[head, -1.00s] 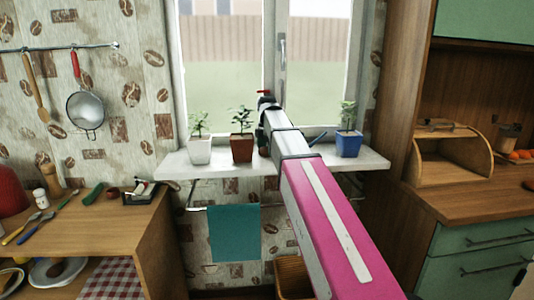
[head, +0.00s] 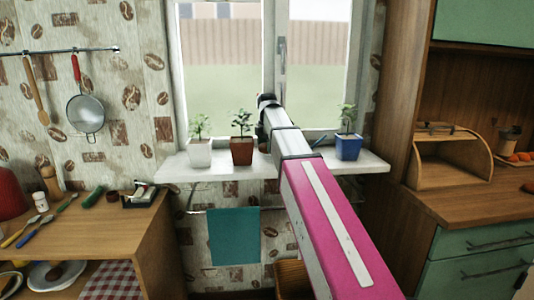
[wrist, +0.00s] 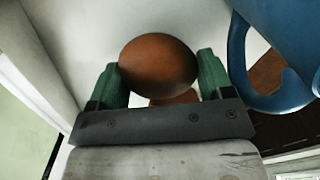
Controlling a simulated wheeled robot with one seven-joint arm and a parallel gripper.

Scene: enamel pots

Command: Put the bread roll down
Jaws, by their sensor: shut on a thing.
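The bread roll (wrist: 158,64) is brown and rounded. In the wrist view it sits between the two green fingers of my gripper (wrist: 160,80), which is shut on it. A white surface like the windowsill (wrist: 120,22) lies behind the roll; I cannot tell whether they touch. Part of another brown surface shows just below the roll, between the fingers. In the head view my pink and grey arm reaches over the windowsill (head: 220,165) toward the window, and it hides the gripper and the roll.
A blue vessel with a curved handle (wrist: 250,75) is close to the right finger in the wrist view. On the sill stand a white potted plant (head: 199,152), a brown one (head: 242,151) and a blue one (head: 348,147). A teal towel (head: 234,235) hangs below.

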